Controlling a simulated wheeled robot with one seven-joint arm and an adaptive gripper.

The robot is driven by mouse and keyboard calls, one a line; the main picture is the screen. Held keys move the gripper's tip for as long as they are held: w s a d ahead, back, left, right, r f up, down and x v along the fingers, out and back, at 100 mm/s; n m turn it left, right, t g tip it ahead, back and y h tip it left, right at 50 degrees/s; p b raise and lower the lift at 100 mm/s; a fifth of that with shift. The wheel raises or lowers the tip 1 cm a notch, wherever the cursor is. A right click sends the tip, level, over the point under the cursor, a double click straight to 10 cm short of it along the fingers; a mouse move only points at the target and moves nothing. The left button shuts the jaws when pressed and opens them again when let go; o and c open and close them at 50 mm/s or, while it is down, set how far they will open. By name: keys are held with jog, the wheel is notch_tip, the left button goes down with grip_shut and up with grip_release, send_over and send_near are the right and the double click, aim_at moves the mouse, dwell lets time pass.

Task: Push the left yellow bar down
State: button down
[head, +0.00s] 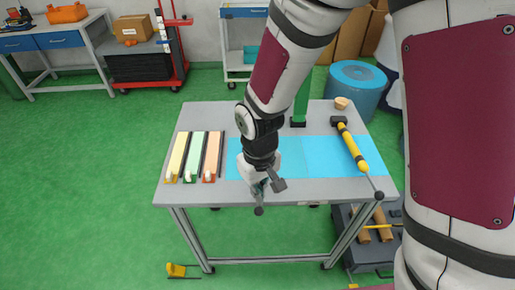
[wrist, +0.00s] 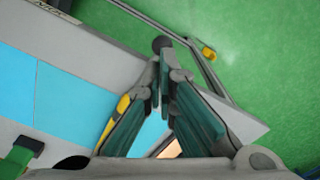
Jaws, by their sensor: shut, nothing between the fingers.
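The left yellow bar is mostly hidden behind my arm and gripper in the head view; its dark ball end (head: 258,211) shows at the table's front edge. In the wrist view a yellow part of the bar (wrist: 123,106) shows beside my fingers, and the dark ball (wrist: 162,43) lies just beyond the fingertips. My gripper (head: 268,188) is shut and empty, pointing down close to the bar's ball end. It also shows in the wrist view (wrist: 166,72). I cannot tell whether it touches the bar. A similar right yellow bar (head: 352,148) slants toward the front right corner.
The grey table (head: 222,191) carries blue mats (head: 320,158). Yellow (head: 178,155), green (head: 195,153) and orange (head: 212,153) strips lie at its left. A green post (head: 301,101) stands at the back, near a small tan bowl (head: 342,103) and a blue barrel (head: 357,90).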

jog(key=shift+r+p, duration=1.4)
jog(key=shift+r, duration=1.4)
jog(key=s+d+r+m+t, duration=0.1)
jog(key=s+d+r, duration=0.1)
jog(key=d+r, duration=0.35)
jog(key=s+d+r+m+t, duration=0.2)
jog(key=s+d+r, duration=0.1)
jog(key=r, duration=0.6)
jog(key=s+d+r+m+t, duration=0.1)
jog(key=s+d+r, duration=0.1)
jog(key=d+r, duration=0.4)
jog(key=s+d+r+m+t, duration=0.1)
jog(key=s+r, duration=0.4)
jog(key=s, duration=0.1)
jog(key=shift+s+d+m+t, duration=0.3)
jog(key=shift+s+d, duration=0.05)
jog(key=shift+r, duration=0.1)
